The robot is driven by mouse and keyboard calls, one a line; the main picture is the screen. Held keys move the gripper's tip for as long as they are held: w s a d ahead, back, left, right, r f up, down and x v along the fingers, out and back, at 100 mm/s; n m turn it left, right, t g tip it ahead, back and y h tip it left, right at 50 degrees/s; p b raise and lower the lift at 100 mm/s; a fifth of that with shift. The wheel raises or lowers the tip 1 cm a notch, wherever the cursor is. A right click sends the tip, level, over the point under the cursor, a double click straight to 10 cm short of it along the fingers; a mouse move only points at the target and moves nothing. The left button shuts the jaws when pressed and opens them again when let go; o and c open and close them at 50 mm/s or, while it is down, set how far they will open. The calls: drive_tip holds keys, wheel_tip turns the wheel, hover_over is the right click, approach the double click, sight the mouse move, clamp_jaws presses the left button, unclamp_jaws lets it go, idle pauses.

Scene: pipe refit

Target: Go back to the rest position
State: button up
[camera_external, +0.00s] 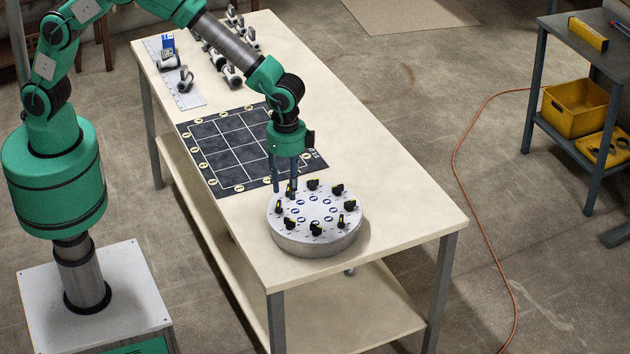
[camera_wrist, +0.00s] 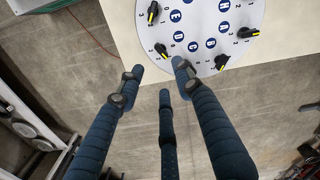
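My gripper (camera_external: 284,188) has slim dark blue fingers pointing down over the back edge of a round white dial plate (camera_external: 300,243). In the wrist view its three fingers (camera_wrist: 160,78) are spread, with nothing between them. The plate carries several black knobs with yellow marks, such as a knob (camera_external: 316,229) at its front, around blue lettered circles. In the wrist view the plate (camera_wrist: 195,38) is at the top, with a knob (camera_wrist: 221,62) right of the fingertips. One fingertip overlaps a back knob in the external view; I cannot tell whether they touch.
The plate stands at the near end of a long cream table (camera_external: 385,200). A dark grid mat (camera_external: 235,145) lies behind it. Pipe fittings (camera_external: 231,77) and a ruled white strip (camera_external: 187,95) are farther back. A shelf with a yellow bin (camera_external: 574,108) stands apart at right.

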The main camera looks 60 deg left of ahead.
drive_tip(key=shift+r, duration=0.35)
idle(0.5)
drive_tip(key=s+a+r+n+t+h+b, duration=0.1)
drive_tip(key=s+a+r+n, duration=0.15)
drive_tip(key=a+r, duration=1.1)
drive_tip(key=s+a+r+n+t, duration=0.1)
drive_tip(key=a+r+n, duration=0.2)
drive_tip(key=a+r, duration=1)
drive_tip(key=s+a+n+t+y+b, duration=0.1)
drive_tip(key=s+a+n+t, duration=0.2)
drive_tip(key=s+a, duration=2.1)
drive_tip(key=a+n, duration=0.2)
drive_tip(key=n, duration=0.1)
drive_tip(key=shift+r+t+b, duration=0.3)
drive_tip(key=shift+r, duration=0.05)
drive_tip(key=shift+n, duration=0.25)
